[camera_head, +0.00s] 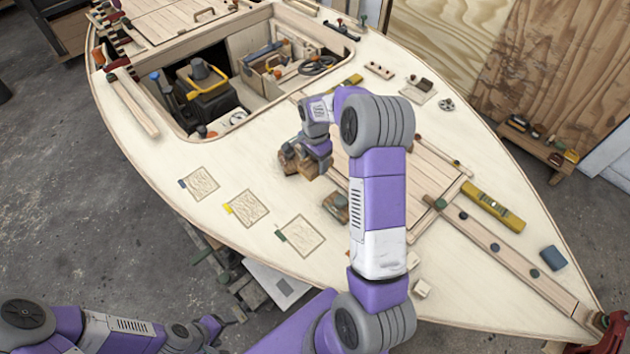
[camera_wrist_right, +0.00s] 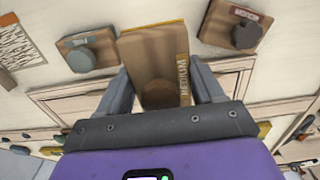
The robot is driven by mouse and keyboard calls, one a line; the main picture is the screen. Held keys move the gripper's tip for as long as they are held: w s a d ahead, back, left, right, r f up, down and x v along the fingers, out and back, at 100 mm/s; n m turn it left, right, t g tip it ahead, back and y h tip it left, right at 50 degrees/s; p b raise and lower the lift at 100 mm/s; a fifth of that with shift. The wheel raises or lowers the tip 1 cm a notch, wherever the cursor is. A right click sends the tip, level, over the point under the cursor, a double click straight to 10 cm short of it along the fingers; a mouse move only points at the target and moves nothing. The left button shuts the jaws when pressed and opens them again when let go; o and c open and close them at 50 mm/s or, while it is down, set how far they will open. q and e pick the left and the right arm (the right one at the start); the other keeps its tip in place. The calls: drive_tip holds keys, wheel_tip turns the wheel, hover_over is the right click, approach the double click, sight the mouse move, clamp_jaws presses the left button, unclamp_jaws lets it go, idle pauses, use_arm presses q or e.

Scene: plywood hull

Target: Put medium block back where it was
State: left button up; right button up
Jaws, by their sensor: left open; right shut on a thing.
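The medium block (camera_wrist_right: 155,55) is a brown wooden block with a yellow "MEDIUM" label and a round brown knob. My right gripper (camera_wrist_right: 158,98) is shut on it, fingers on either side. In the head view, my right gripper (camera_head: 314,160) holds the block (camera_head: 289,161) over the middle of the deck; its height above the deck is unclear. Three square outlines lie on the near deck, with a blue tab (camera_head: 200,183), a yellow tab (camera_head: 246,208) and a green tab (camera_head: 300,235). My left gripper (camera_head: 212,328) is open at the lower left, off the hull.
Another knobbed block (camera_head: 336,206) sits on the deck. In the wrist view, one block with a grey knob (camera_wrist_right: 88,52) and one with a dark knob (camera_wrist_right: 232,27) flank the held block. A yellow level (camera_head: 492,207) lies at right. The cockpit opening (camera_head: 250,75) holds tools.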

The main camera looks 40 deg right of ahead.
sight(315, 184)
wheel_tip(315, 184, down, 9)
drive_tip(key=shift+w+f+b, duration=0.1)
drive_tip(key=shift+f+b, duration=0.05)
drive_tip(key=shift+b, duration=0.3)
drive_tip(key=shift+f, duration=0.1)
drive_tip(key=o, duration=1)
wheel_tip(315, 184, up, 12)
drive_tip(key=shift+r+p, duration=0.15)
drive_tip(key=shift+p, duration=0.5)
